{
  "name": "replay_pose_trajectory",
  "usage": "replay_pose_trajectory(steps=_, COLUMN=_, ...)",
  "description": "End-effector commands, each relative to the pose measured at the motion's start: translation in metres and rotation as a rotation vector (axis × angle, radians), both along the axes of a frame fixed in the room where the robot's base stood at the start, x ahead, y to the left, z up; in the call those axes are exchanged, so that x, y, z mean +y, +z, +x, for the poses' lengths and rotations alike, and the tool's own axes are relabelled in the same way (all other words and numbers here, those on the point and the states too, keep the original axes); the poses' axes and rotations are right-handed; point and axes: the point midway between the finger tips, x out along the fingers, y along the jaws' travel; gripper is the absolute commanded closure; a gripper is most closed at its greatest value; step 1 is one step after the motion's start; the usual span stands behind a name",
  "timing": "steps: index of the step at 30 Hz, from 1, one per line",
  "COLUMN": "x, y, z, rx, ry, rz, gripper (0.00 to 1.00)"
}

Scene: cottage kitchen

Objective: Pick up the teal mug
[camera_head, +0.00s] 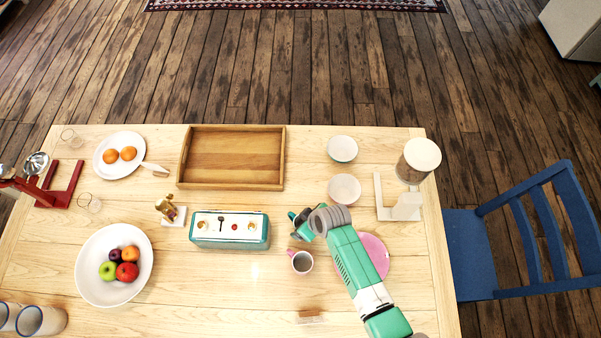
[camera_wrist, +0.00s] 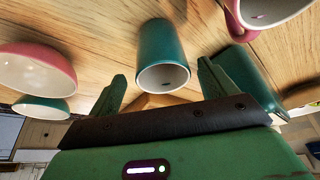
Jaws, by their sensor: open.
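The teal mug (camera_wrist: 163,48) is in the middle of the wrist view. It appears upright, since that view is upside down, with its pale inside showing at the rim. My gripper (camera_wrist: 160,84) is open, with one finger to each side of the mug's rim in the picture. I see no finger pressing on the mug, and cannot tell how deep it is between the fingers. In the head view my gripper (camera_head: 296,226) is low over the table, right of the teal-sided box. There the mug is hard to separate from my teal fingers and is partly hidden.
A pink mug (camera_head: 301,263) stands close by, below my gripper in the head view. The teal-sided box (camera_head: 230,243) is to its left. A pink bowl (camera_head: 344,190) and a teal bowl (camera_head: 342,150) are up and right. A pink plate (camera_head: 377,252) lies partly under my arm.

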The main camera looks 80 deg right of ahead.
Motion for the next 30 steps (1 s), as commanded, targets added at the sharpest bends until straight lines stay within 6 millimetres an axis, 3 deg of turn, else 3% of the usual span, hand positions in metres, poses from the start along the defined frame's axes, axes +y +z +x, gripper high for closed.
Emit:
replay_pose_trajectory(steps=4, x=-0.001, y=-0.007, z=0.004, rx=-0.001, ry=-0.001, rz=-0.001, gripper=0.16)
replay_pose_trajectory(steps=12, x=-0.007, y=-0.046, z=0.020, rx=0.000, ry=0.000, rz=-0.001, gripper=0.16)
replay_pose_trajectory(steps=19, x=-0.008, y=-0.047, z=0.021, rx=-0.001, ry=0.001, rz=-0.002, gripper=0.16)
replay_pose_trajectory(steps=20, x=-0.008, y=-0.047, z=0.021, rx=-0.001, ry=0.001, rz=-0.002, gripper=0.18)
replay_pose_trajectory(steps=28, x=-0.008, y=-0.047, z=0.021, rx=-0.001, ry=0.001, rz=-0.002, gripper=0.70)
replay_pose_trajectory(steps=30, x=-0.008, y=-0.047, z=0.021, rx=-0.002, ry=0.001, rz=-0.002, gripper=0.70)
